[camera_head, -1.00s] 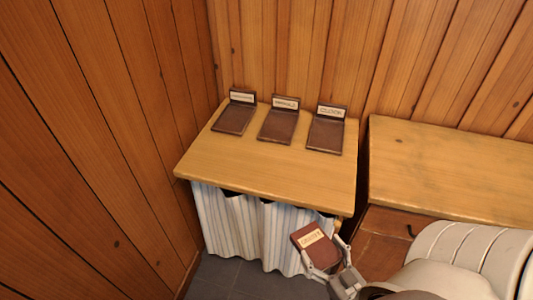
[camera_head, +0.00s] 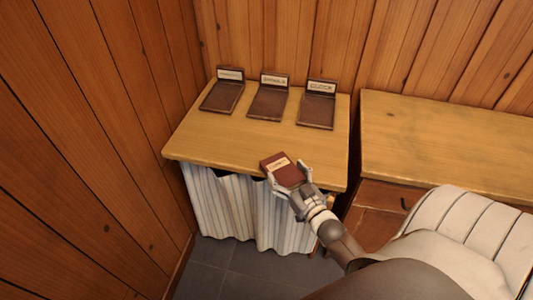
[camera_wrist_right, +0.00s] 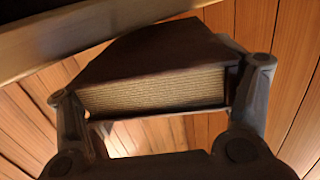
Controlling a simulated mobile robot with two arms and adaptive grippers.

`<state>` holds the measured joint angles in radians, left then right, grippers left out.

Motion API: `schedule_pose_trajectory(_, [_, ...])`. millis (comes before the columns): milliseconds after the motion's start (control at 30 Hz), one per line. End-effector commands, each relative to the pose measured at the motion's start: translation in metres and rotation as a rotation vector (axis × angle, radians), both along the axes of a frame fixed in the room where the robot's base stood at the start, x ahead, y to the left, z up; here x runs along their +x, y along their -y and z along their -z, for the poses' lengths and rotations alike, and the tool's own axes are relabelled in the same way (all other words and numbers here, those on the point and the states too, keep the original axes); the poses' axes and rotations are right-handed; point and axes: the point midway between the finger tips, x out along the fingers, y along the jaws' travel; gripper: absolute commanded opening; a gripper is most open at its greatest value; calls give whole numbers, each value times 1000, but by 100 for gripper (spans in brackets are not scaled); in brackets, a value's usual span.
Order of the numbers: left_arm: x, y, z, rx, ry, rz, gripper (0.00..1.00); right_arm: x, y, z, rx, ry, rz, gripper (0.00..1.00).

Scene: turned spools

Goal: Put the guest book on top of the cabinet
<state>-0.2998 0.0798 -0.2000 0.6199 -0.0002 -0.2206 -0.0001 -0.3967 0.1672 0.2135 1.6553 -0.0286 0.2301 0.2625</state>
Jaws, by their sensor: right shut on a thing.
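My right gripper (camera_head: 286,175) is shut on a small dark red-brown book (camera_head: 276,160) with a pale label too small to read. It holds the book at the front edge of a curtained wooden unit (camera_head: 215,145), toward its right side; I cannot tell the height gap. In the right wrist view the book (camera_wrist_right: 155,92) shows its page edges between the two fingers, tilted. A second wooden unit (camera_head: 455,140) with a reddish-brown front and dark handle stands at the right. I cannot tell which unit is called the cabinet. My left gripper is not in view.
Three dark brown trays with upright label plates stand along the back of the curtained unit: left (camera_head: 222,97), middle (camera_head: 268,103) and right (camera_head: 317,109); the right label seems to read CLOCK. The front of that top is clear. Plank walls close the left and back.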

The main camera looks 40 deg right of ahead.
Motion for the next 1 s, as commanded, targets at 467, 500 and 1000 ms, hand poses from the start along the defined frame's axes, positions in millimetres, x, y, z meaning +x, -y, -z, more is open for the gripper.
schedule_pose_trajectory(467, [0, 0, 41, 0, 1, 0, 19, 90, 12, 1, 0, 2, -1, 50])
schedule_pose_trajectory(500, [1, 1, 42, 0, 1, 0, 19, 92, 13, 1, -1, 2, -1, 50])
schedule_pose_trajectory(1000, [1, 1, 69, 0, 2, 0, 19, 128, 18, 5, 0, 2, -1, 50])
